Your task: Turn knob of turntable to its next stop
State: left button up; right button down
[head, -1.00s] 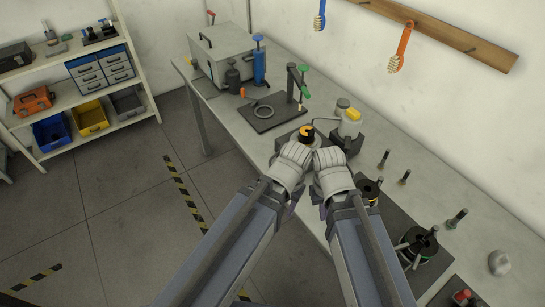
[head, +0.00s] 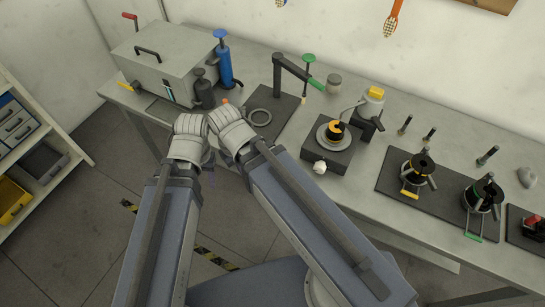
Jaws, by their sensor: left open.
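The turntable (head: 348,154) is a dark square block on the bench with a round grey plate on top, carrying a black and yellow piece (head: 336,129). Its pale knob (head: 320,167) sticks out at the front, in plain sight. My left gripper (head: 190,126) is open, well to the left of the knob at the bench's front edge. My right gripper (head: 228,119) is beside it, nearer the turntable but apart from it. The wrists hide most of both grippers' fingers, and I cannot tell the right one's opening.
A grey box (head: 168,62) and a blue pump-like cylinder (head: 223,62) stand at the back left. A dark plate with a ring (head: 260,118) and a green-handled post (head: 308,59) lies left of the turntable. A mat (head: 390,177) with two spools is on the right.

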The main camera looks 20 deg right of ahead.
aim_at(319, 167)
jog(key=i+j, duration=0.15)
jog(key=j, duration=0.2)
jog(key=i+j, duration=0.15)
jog(key=j, duration=0.2)
jog(key=i+j, duration=0.15)
jog(key=j, duration=0.25)
jog(key=i+j, duration=0.15)
jog(key=j, duration=0.2)
jog(key=i+j, duration=0.15)
jog(key=j, duration=0.2)
jog(key=i+j, duration=0.15)
jog(key=j, duration=0.2)
jog(key=j+z, duration=0.25)
jog(key=i+j+z, duration=0.1)
jog(key=z, duration=3.5)
